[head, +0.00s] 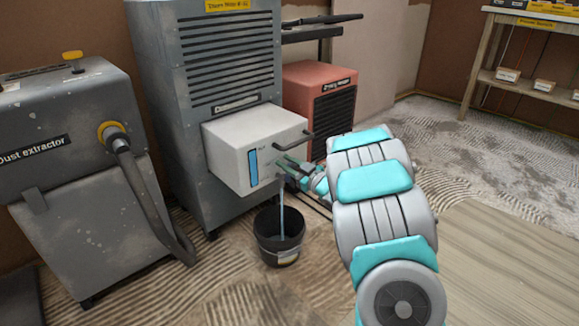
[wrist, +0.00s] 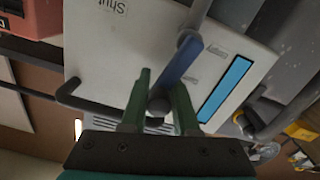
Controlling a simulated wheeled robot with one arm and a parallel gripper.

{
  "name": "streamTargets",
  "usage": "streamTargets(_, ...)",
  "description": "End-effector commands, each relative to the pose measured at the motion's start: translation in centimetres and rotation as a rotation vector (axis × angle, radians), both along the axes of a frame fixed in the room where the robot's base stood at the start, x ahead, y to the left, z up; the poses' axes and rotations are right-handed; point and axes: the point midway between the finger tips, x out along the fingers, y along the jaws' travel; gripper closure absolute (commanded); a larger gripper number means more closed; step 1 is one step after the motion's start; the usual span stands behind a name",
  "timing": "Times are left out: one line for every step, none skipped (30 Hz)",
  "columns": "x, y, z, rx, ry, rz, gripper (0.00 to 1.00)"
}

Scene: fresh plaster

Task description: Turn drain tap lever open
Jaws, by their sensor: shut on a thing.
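The white tank (head: 255,145) projects from the front of the grey dehumidifier (head: 212,60) and has a blue level window (head: 253,167). My gripper (head: 284,163) is at the tank's front face, around the tap, which it mostly hides in the head view. In the wrist view the green fingers of my gripper (wrist: 161,80) are shut on the blue tap lever (wrist: 183,60), near its round end. The lever slants across the white face, and a "Shut" label (wrist: 113,6) shows to its upper left. A thin stream of water (head: 282,205) falls into the black bucket (head: 279,242).
A dark handle (head: 320,130) sticks out from the tank beside my gripper. The dust extractor (head: 70,150) with its hose stands at the left, and a red machine (head: 320,100) stands behind the tank. A shelf (head: 530,60) is at the back right. Open floor lies at the right.

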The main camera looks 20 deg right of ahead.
Motion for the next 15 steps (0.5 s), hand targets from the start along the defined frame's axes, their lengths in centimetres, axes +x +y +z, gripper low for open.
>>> streamTargets(-0.12,0.20,-0.38,-0.032,-0.004,0.000,1.00)
streamTargets(-0.14,0.31,-0.35,-0.051,-0.010,0.001,1.00)
streamTargets(-0.18,0.42,-0.31,-0.071,-0.018,0.001,1.00)
streamTargets(-0.20,0.46,-0.27,-0.086,-0.024,0.000,1.00)
streamTargets(-0.21,0.50,-0.24,-0.099,-0.029,-0.001,1.00)
streamTargets(-0.25,0.59,-0.21,-0.116,-0.036,-0.001,1.00)
streamTargets(-0.26,0.66,-0.21,-0.127,-0.039,0.000,1.00)
streamTargets(-0.28,0.72,-0.22,-0.138,-0.042,0.000,1.00)
streamTargets(-0.30,0.78,-0.21,-0.150,-0.047,0.000,1.00)
streamTargets(-0.31,0.81,-0.21,-0.159,-0.050,0.000,1.00)
streamTargets(-0.32,0.84,-0.21,-0.165,-0.052,-0.001,1.00)
streamTargets(-0.34,0.88,-0.20,-0.173,-0.055,-0.001,1.00)
streamTargets(-0.35,0.90,-0.19,-0.177,-0.057,-0.001,1.00)
streamTargets(-0.35,0.92,-0.19,-0.181,-0.059,-0.001,1.00)
streamTargets(-0.36,0.94,-0.19,-0.185,-0.061,-0.001,1.00)
